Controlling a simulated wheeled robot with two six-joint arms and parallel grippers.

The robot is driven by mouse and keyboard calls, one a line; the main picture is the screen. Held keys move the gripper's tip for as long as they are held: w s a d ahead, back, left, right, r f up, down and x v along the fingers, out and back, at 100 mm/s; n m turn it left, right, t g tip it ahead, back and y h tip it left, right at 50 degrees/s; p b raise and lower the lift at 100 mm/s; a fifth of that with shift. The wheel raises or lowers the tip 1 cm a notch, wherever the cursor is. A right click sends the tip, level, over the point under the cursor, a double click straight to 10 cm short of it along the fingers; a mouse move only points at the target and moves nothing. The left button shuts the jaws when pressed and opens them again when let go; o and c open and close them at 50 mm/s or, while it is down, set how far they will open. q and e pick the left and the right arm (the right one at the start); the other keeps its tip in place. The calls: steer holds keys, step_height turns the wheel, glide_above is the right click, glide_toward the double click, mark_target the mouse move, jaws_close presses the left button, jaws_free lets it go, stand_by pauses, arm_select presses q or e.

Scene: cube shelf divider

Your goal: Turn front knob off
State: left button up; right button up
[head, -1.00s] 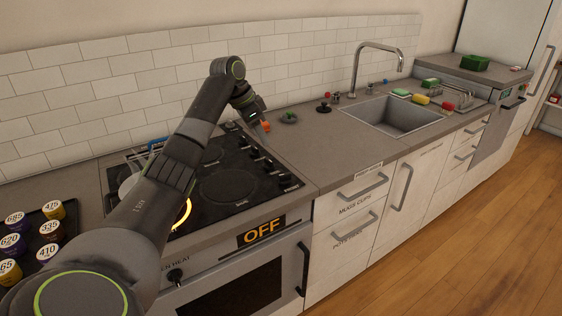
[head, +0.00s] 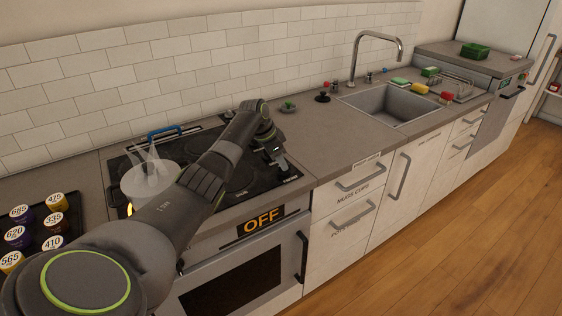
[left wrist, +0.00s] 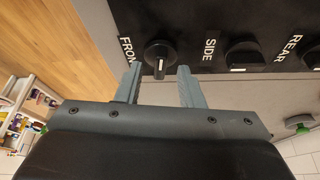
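The front knob (left wrist: 159,52) is a round black knob beside the partly hidden word FRONT on the black panel in the left wrist view. Its white mark points down the picture, towards my gripper. My right gripper is not in view.
The side knob (left wrist: 242,54) and rear knob (left wrist: 311,57) sit to the right of the front knob. A clear steaming pot (head: 147,182) stands on the cooktop. An OFF sign (head: 262,221) is on the stove front. The counter (head: 325,140) right of the stove is mostly clear.

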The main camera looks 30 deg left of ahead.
arm_select(q)
steer(key=shift+x, duration=0.8)
jaws_close()
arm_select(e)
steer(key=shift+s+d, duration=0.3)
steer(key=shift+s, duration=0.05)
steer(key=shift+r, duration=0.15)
